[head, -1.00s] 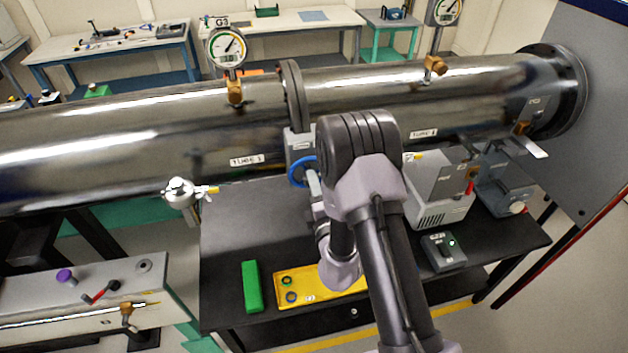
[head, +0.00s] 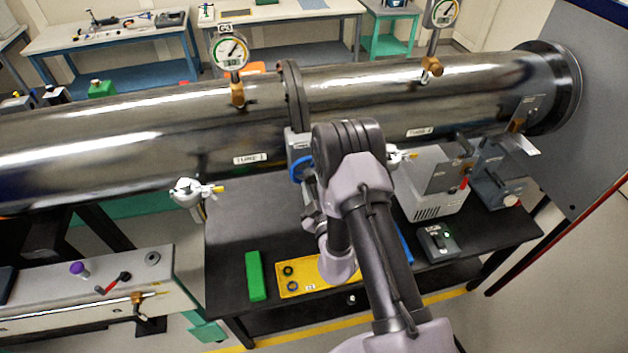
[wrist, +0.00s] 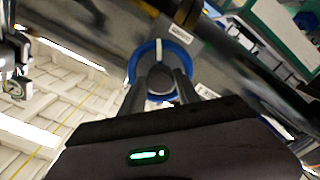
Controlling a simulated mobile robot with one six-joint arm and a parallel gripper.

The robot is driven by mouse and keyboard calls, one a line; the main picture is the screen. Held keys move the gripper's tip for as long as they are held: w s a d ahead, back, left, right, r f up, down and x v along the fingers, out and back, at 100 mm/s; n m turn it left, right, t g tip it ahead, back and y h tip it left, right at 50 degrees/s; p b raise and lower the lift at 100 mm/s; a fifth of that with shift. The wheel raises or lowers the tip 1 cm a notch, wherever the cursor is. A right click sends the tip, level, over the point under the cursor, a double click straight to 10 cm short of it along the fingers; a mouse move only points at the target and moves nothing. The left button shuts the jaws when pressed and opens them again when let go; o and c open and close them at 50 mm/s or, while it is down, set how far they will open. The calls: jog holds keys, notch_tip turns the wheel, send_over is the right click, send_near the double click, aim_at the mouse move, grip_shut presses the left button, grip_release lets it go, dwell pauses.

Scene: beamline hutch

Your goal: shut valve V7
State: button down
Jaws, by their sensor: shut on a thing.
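A blue handwheel (head: 298,167) sits on the front of the grey valve body (head: 297,140) between the two tube sections. In the wrist view the blue ring (wrist: 132,66) faces me, with a pale mark at its top. My gripper (wrist: 163,80) is shut on the handwheel, its two dark fingers at the ring's lower part. In the head view my arm hides most of the gripper and part of the wheel. I cannot read a V7 label.
The long steel tube (head: 130,130) runs across behind my arm, with gauge G3 (head: 230,50) above it. A small valve with a yellow handle (head: 187,191) hangs at left. The black bench holds a green block (head: 256,276), a yellow tray (head: 289,270) and a grey control box (head: 437,243).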

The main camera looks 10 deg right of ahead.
jog(key=m+p, duration=0.2)
jog(key=m, duration=0.4)
jog(key=shift+w+r, duration=0.1)
jog(key=shift+r, duration=0.05)
jog(key=shift+m, duration=0.3)
dwell(0.4)
jog(key=c, duration=0.9)
grip_release()
